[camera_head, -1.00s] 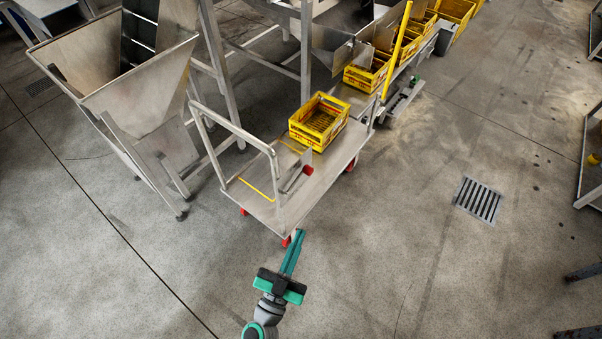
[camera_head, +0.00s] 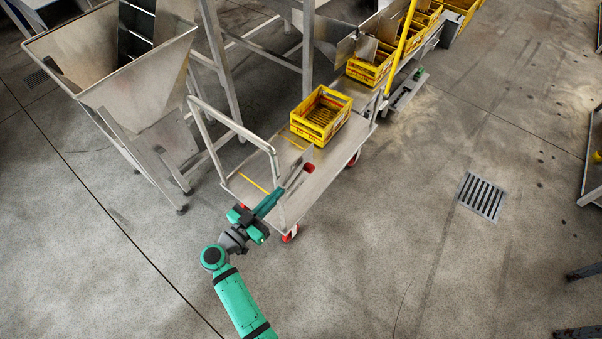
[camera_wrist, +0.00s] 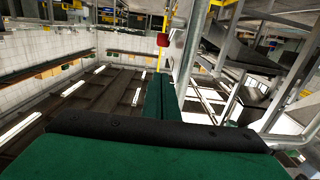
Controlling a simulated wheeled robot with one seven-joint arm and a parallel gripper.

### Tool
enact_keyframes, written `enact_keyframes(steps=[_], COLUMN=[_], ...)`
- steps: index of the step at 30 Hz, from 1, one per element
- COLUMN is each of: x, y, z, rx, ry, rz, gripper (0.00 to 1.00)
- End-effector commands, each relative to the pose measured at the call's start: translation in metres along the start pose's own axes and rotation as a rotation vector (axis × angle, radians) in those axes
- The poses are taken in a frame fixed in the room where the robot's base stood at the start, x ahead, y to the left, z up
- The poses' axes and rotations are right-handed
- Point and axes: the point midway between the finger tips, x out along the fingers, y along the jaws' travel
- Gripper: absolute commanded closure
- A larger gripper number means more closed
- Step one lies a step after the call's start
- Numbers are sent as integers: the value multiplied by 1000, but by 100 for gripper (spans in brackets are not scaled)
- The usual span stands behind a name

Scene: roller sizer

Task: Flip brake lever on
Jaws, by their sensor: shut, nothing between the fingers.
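The brake lever (camera_head: 308,168) shows as a small red end beside a grey upright plate on the cart's deck, near its handle end. A red knob, likely the same lever end, shows in the wrist view (camera_wrist: 162,40), just beyond my fingertips. My gripper (camera_head: 276,196) is shut and empty at the handle end of the cart (camera_head: 318,182). Its fingers point up and right toward the lever, apparently a little short of it. The fingers also show in the wrist view (camera_wrist: 160,78), held together. The lever's lower part is hidden, and I cannot tell whether anything touches.
The cart's tubular handle (camera_head: 235,124) rises beside my gripper. A yellow crate (camera_head: 320,117) stands on the deck's far part. A steel hopper (camera_head: 135,75) is at left. A floor drain (camera_head: 482,196) lies right, with open floor around it.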

Motion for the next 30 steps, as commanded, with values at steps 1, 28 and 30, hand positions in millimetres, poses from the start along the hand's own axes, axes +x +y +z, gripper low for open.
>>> enact_keyframes(steps=[1,28,30], x=[0,105,111], y=[0,2,1], z=[0,0,10], rx=[0,1,-1], ry=[0,2,0], rz=[0,3,1], gripper=[100,100,100])
